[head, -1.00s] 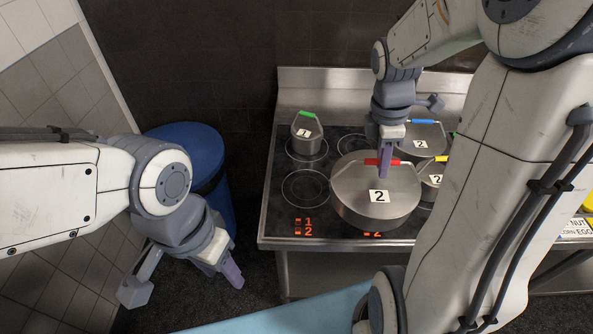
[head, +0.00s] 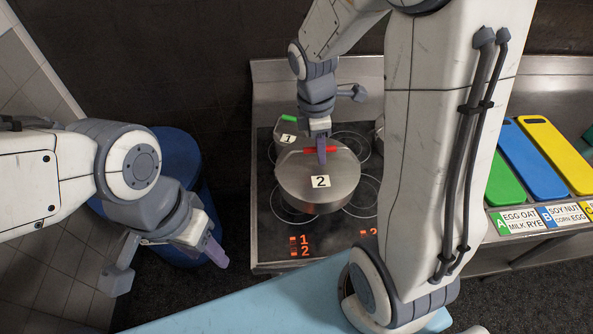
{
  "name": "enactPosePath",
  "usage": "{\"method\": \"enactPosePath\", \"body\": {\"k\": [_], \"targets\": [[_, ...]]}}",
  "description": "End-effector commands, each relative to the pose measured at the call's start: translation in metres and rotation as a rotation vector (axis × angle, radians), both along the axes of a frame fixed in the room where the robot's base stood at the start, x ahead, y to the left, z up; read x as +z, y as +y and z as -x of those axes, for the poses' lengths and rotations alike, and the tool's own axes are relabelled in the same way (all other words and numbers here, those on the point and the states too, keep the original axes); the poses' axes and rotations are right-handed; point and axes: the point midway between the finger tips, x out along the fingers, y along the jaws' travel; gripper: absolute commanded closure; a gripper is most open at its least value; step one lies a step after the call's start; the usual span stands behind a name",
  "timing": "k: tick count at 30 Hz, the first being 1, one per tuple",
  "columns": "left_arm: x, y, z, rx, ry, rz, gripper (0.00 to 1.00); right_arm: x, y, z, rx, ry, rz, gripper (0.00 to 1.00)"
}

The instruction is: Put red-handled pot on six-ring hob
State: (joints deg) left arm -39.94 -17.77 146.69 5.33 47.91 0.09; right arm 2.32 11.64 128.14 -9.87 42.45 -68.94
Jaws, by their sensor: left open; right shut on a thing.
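The red-handled pot (head: 318,192) is a wide grey metal pot with a lid and a "2" label. My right gripper (head: 321,158) is shut on its red handle from above. The pot is over the left part of the six-ring hob (head: 262,235), overlapping the front-left ring in the head view. I cannot tell whether its base touches the hob or hangs just above it. My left gripper (head: 214,251) is open and empty, left of the hob and over the floor.
A green-handled pot (head: 289,118) labelled "1" stands at the hob's back left, partly hidden behind the red-handled pot. Another pot (head: 380,132) shows beside my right arm. Green, blue (head: 535,160) and yellow boards lie on the right counter. A blue bin (head: 178,155) stands left.

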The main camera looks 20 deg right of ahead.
Motion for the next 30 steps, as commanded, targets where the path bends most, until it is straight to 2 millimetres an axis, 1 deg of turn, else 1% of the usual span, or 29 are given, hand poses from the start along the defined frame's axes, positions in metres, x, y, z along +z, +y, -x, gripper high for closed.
{"method": "enactPosePath", "body": {"k": [1,3,6,9,14,18,21,24,30], "targets": [[0.004,0.000,0.000,0.000,0.000,0.000,0.51,-0.005,0.012,-0.002,0.008,0.005,0.001,1.00],[0.007,0.000,0.000,0.000,0.000,0.000,0.51,-0.013,0.024,-0.005,0.006,0.005,0.001,1.00],[0.010,0.000,0.000,0.001,0.000,0.000,0.51,-0.022,0.038,-0.010,0.004,0.003,0.000,1.00],[0.011,0.000,0.000,0.001,0.000,0.000,0.51,-0.028,0.047,-0.012,0.000,0.000,0.001,1.00],[0.013,0.000,0.000,0.001,0.000,0.000,0.51,-0.038,0.050,-0.013,-0.003,0.002,0.001,1.00],[0.016,0.000,0.000,0.001,0.000,0.000,0.51,-0.058,0.049,-0.012,-0.004,0.006,0.001,1.00],[0.018,0.000,0.000,0.001,0.000,0.000,0.51,-0.068,0.049,-0.012,-0.005,0.002,0.001,1.00],[0.018,0.000,0.000,0.001,0.000,0.000,0.51,-0.072,0.049,-0.013,-0.005,0.000,0.000,1.00],[0.017,0.000,0.000,0.001,0.000,0.000,0.51,-0.072,0.049,-0.013,-0.005,-0.001,0.000,1.00]]}}
